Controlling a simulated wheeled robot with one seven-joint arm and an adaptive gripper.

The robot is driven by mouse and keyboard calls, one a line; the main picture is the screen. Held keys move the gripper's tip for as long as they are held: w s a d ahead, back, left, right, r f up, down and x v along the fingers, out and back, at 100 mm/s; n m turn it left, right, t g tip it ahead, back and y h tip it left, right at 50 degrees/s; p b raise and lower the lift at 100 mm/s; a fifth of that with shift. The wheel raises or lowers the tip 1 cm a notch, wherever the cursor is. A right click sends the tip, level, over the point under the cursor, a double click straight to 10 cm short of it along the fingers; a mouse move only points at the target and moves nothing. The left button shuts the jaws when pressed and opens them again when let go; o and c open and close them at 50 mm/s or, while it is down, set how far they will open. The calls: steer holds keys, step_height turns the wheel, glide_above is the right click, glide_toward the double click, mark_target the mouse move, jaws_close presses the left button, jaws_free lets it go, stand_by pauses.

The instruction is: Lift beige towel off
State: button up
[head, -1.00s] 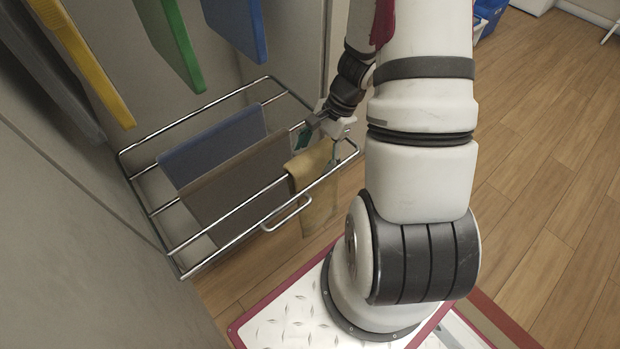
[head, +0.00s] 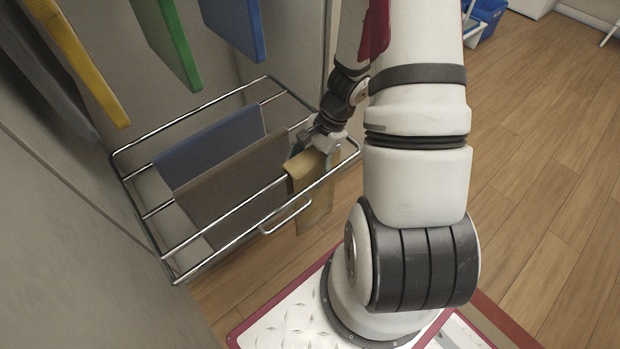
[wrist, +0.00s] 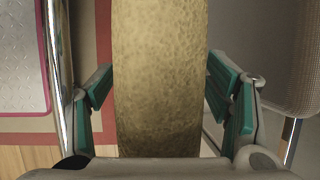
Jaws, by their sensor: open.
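The beige towel (head: 312,205) hangs over the front rail of a metal pull-out rack, at its right end. In the wrist view the towel (wrist: 160,75) runs down the middle between the green finger pads. My gripper (head: 316,152) is at the top of the towel, open, with one finger on each side of it. In the wrist view my gripper (wrist: 160,95) shows a gap between each pad and the towel's edges. The gripper hides part of the towel's top in the head view.
The wire rack (head: 213,236) also holds a blue towel (head: 212,147) and a brown towel (head: 235,185) left of the beige one. Yellow (head: 80,60), green (head: 168,45) and blue (head: 235,28) boards hang above. Open wood floor (head: 545,200) lies to the right.

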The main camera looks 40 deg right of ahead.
steer(key=shift+f, duration=0.15)
stand_by(0.4)
jaws_close()
